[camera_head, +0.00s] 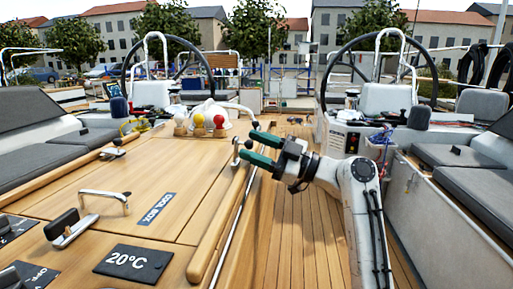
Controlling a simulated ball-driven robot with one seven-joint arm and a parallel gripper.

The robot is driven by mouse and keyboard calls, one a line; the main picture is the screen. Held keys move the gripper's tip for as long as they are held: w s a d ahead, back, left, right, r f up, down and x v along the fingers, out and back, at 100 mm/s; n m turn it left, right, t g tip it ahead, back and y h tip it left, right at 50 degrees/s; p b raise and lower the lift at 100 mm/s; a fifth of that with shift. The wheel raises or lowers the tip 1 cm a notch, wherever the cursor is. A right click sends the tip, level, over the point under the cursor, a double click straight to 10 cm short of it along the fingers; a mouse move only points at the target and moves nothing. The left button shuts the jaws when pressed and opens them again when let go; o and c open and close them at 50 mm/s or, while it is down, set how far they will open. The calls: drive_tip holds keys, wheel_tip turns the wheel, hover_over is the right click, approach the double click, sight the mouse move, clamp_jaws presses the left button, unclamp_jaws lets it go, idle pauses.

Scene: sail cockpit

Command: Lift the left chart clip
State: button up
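My gripper (247,140) has two dark green fingers spread apart and pointing left, above the right edge of the wooden table. A small dark knob (249,145) shows between the fingertips; I cannot tell whether it is touched. Clip-like levers with black grips and silver bases lie on the table: one at the front left (72,228), and a smaller one at the far left edge (114,149). Another dark grip (10,277) is cut off by the lower left picture edge. I cannot tell which of these is the left chart clip. My gripper is apart from these levers.
The wooden table (150,165) bears a silver handle (108,197), a "COOL BOX" label, a black "20°C" plate (133,263), and red, yellow and pale balls (200,121) at its far end. Steering wheels stand behind.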

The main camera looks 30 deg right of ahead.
drive_tip(key=shift+d, duration=0.1)
drive_tip(key=v, duration=1)
drive_tip(key=shift+s+d, duration=0.2)
drive_tip(key=shift+s, duration=0.1)
drive_tip(key=shift+f, duration=0.1)
